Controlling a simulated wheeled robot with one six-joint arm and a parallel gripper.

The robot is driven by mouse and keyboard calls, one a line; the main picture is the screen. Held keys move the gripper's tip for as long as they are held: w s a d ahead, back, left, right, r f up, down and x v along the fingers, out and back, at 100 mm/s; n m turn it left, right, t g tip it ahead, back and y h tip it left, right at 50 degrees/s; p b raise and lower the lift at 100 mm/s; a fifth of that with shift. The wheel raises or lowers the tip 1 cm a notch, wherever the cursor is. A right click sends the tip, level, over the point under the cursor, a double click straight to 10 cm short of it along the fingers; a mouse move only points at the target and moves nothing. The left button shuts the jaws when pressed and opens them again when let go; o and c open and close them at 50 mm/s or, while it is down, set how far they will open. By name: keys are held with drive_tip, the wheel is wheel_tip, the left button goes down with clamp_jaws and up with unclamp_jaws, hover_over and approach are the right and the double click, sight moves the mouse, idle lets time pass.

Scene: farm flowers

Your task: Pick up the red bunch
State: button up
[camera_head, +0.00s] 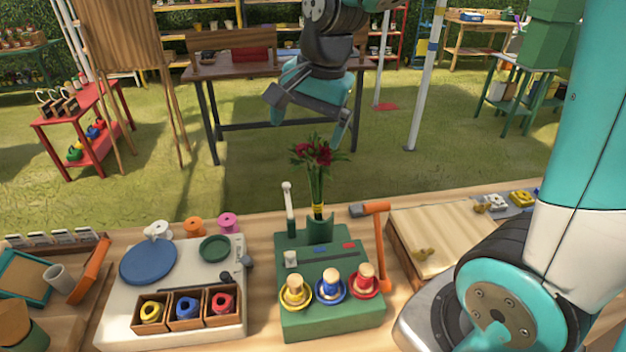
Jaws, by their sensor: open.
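The red bunch (315,155) has dark red flower heads, green leaves and long green stems with a yellow band low on them. It stands upright in a small dark green holder (320,229) at the back of a green block on the table. My gripper (306,128) hangs above and behind the flowers in the picture, jaws spread and pointing down. It is open and empty. Its fingertips appear to either side of the flower tops. I cannot tell the exact depth between them.
A white-handled tool (289,207) stands left of the bunch, and an orange-handled hammer (378,240) lies to its right. Yellow, blue and red pegged discs sit in front on the green block (330,322). A white board (120,305) lies left, a wooden board (440,232) right.

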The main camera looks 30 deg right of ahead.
drive_tip(key=w+d+r+m+h+p, duration=0.1)
drive_tip(key=w+d+r+m+p, duration=0.15)
drive_tip(key=w+d+m, duration=0.35)
drive_tip(key=m+p, duration=0.1)
drive_tip(key=p, duration=0.2)
approach(316, 157)
drive_tip(key=w+f, duration=0.2)
drive_tip(key=f, duration=0.1)
drive_tip(key=w+d+f, duration=0.1)
drive_tip(key=f, duration=0.1)
drive_tip(key=shift+f, duration=0.1)
drive_tip(key=shift+w+d+f+p, duration=0.15)
drive_tip(key=shift+f+p, duration=0.25)
drive_tip(key=shift+f, duration=0.7)
drive_tip(key=shift+w+a+f+p, duration=0.1)
drive_tip(key=shift+w+f+p, duration=0.2)
drive_tip(key=shift+f, duration=0.8)
drive_tip(key=shift+w+d+f+p, duration=0.1)
drive_tip(key=shift+f+p, duration=0.35)
drive_tip(key=shift+f, duration=0.65)
drive_tip(key=shift+r, duration=0.1)
drive_tip(key=c, duration=1.4)
